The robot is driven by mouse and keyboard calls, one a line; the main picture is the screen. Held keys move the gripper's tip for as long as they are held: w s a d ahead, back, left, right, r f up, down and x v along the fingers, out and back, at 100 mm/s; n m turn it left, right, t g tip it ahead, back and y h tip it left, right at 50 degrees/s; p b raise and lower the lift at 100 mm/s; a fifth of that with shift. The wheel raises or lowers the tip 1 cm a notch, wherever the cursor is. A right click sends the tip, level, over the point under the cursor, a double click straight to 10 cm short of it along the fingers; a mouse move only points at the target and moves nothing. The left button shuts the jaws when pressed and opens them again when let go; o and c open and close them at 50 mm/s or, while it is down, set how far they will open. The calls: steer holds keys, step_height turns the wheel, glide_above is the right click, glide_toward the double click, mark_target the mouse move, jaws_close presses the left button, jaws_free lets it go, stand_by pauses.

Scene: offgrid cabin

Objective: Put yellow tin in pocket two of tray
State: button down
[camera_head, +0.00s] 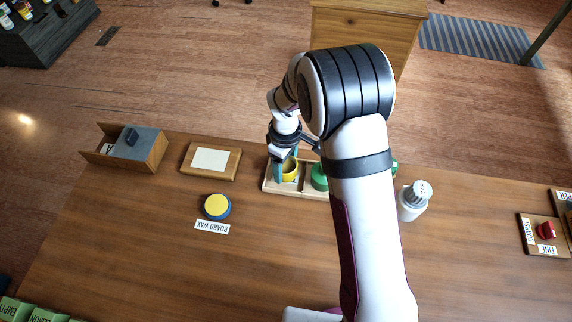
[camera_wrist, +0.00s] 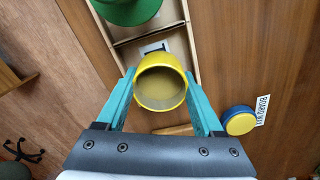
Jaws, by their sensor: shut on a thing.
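The yellow tin (camera_head: 290,172) is upright between the fingers of my gripper (camera_head: 287,167), over the left end of the wooden tray (camera_head: 283,193). In the wrist view the yellow tin (camera_wrist: 160,101) shows its open, empty-looking mouth, with a teal finger of my gripper (camera_wrist: 160,80) shut on each side. Part of a pocket with a dark-marked white label (camera_wrist: 155,48) shows beyond it. A green tin (camera_head: 319,178) stands in the tray to the right; it also shows at the top of the wrist view (camera_wrist: 125,10). I cannot tell whether the yellow tin touches the tray floor.
A blue tin with a yellow top (camera_head: 217,206) stands by a BOARD WAX label (camera_head: 211,227). A wooden board with a pale card (camera_head: 210,160) lies left of the tray. A white jar (camera_head: 413,201) stands right. My arm hides the tray's right part.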

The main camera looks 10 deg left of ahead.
steer(key=shift+f, duration=0.85)
steer(key=shift+c, duration=1.5)
jaws_free()
steer(key=shift+f, duration=0.1)
